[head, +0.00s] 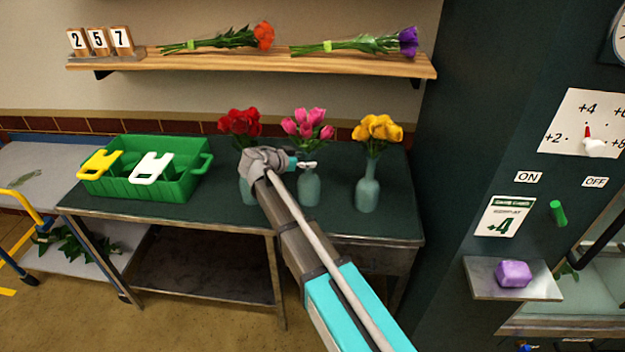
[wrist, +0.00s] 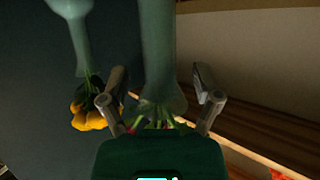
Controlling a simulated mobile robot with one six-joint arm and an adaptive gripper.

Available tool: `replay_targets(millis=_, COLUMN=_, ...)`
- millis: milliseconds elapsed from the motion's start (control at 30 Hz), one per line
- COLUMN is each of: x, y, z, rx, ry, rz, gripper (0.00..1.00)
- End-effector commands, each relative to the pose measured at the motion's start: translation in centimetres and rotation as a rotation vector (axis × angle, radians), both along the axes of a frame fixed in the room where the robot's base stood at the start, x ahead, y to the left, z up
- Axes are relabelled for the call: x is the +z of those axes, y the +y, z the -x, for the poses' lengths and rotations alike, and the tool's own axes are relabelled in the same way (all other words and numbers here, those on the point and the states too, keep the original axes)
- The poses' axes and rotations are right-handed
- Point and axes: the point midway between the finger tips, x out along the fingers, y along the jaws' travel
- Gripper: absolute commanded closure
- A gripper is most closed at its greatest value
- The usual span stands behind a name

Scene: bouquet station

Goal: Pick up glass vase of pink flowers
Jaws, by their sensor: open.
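The glass vase of pink flowers (head: 309,188) stands upright on the dark green table, between a vase of red flowers and a vase of yellow flowers. My gripper (head: 307,164) is at its neck, just below the pink blooms (head: 307,127), and covers part of it. In the wrist view, which looks inverted, the pale green vase (wrist: 158,50) shows between the two spread fingers of my gripper (wrist: 161,82), with a gap on each side. Its stems show below its mouth; the blooms are mostly hidden by the gripper body.
The vase of red flowers (head: 247,190) is close on the left, partly behind my arm. The vase of yellow flowers (head: 368,190) is on the right and also shows in the wrist view (wrist: 82,50). A green crate (head: 180,184) sits left; a wooden shelf (head: 270,63) hangs above.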

Motion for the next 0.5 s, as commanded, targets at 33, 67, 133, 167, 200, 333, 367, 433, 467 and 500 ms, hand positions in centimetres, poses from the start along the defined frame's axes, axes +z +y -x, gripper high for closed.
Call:
replay_targets(millis=33, x=-0.49, y=-0.4, z=-0.43, rx=-0.001, ry=0.0, rz=0.0, gripper=0.19)
replay_targets(millis=67, x=-0.58, y=-0.59, z=-0.61, rx=-0.001, ry=0.0, rz=0.0, gripper=0.19)
replay_targets(millis=133, x=-0.73, y=-0.95, z=-0.94, rx=0.0, ry=0.0, rz=0.0, gripper=0.19)
replay_targets(millis=167, x=-0.75, y=-1.05, z=-1.04, rx=0.0, ry=0.0, rz=0.0, gripper=0.19)
replay_targets(millis=200, x=-0.77, y=-1.13, z=-1.11, rx=0.0, ry=0.001, rz=0.001, gripper=0.19)
replay_targets(millis=333, x=-0.73, y=-1.2, z=-1.16, rx=0.001, ry=0.0, rz=0.0, gripper=0.19)
replay_targets(millis=367, x=-0.73, y=-1.18, z=-1.15, rx=0.001, ry=0.0, rz=0.0, gripper=0.19)
replay_targets(millis=433, x=-0.71, y=-1.18, z=-1.14, rx=0.001, ry=0.0, rz=0.0, gripper=0.19)
replay_targets(millis=467, x=-0.71, y=-1.18, z=-1.14, rx=0.001, ry=0.0, rz=0.0, gripper=0.19)
replay_targets(millis=500, x=-0.71, y=-1.18, z=-1.14, rx=0.001, ry=0.0, rz=0.0, gripper=0.19)
